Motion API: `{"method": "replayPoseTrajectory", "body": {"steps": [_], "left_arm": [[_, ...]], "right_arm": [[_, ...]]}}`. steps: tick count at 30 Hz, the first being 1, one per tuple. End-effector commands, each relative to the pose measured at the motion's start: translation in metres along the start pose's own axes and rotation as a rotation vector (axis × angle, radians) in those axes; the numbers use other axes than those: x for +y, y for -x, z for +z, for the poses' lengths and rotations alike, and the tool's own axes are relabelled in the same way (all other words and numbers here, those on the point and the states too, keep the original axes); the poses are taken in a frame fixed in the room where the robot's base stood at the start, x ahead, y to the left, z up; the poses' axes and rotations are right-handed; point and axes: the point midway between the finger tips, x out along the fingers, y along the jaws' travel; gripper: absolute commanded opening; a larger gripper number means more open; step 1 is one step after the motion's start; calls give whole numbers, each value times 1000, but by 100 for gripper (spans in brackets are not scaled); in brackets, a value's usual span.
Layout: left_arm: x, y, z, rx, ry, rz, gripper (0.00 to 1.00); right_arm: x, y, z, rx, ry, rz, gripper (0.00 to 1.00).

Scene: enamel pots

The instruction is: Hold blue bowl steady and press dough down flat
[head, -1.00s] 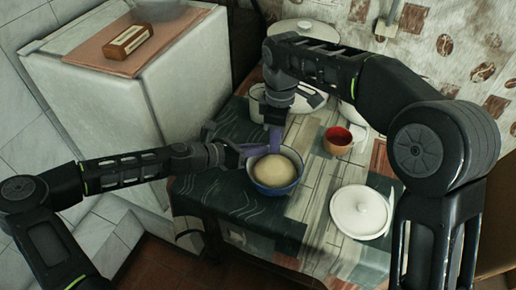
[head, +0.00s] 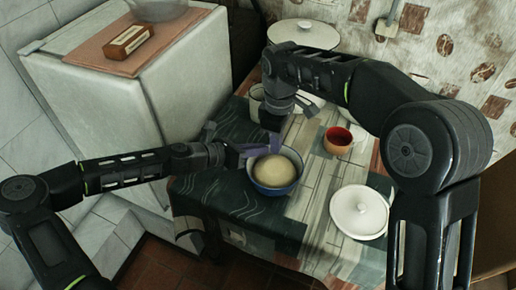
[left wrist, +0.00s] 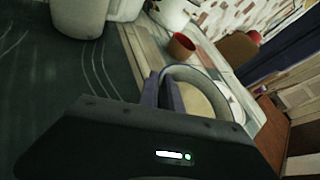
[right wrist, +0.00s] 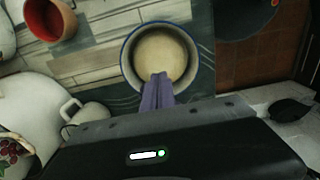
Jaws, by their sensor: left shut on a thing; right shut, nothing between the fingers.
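The blue bowl (head: 275,189) stands upright near the front edge of the table and holds a round pale lump of dough (head: 272,170). My left gripper (head: 262,150) is shut on the bowl's left rim; in the left wrist view its purple fingers (left wrist: 162,88) stand at the rim, partly hiding it. My right gripper (head: 273,142) is shut and empty, pointing down by the bowl's far side. In the right wrist view its closed fingertips (right wrist: 159,76) overlap the edge of the dough (right wrist: 160,50). I cannot tell whether they touch it.
A red cup (head: 338,141) stands behind the bowl to the right. A white lid (head: 358,212) lies on the table's right side. White pots (head: 304,34) stand at the back. A fridge (head: 120,100) is at the left. The table's front left is clear.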

Motion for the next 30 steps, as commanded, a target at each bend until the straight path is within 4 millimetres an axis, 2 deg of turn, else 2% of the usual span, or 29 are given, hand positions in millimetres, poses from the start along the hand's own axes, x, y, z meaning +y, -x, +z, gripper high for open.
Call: {"method": "replayPoseTrajectory", "body": {"steps": [9,13,18,30], "left_arm": [[1,0,-4,5,3,2,0],[1,0,-4,5,3,1,0],[1,0,-4,5,3,1,0],[1,0,-4,5,3,1,0]], "right_arm": [[0,-38,1,-2,0,-2,0],[0,-49,0,-1,0,-1,0],[0,-54,0,0,0,0,0],[0,-54,0,0,0,0,0]]}}
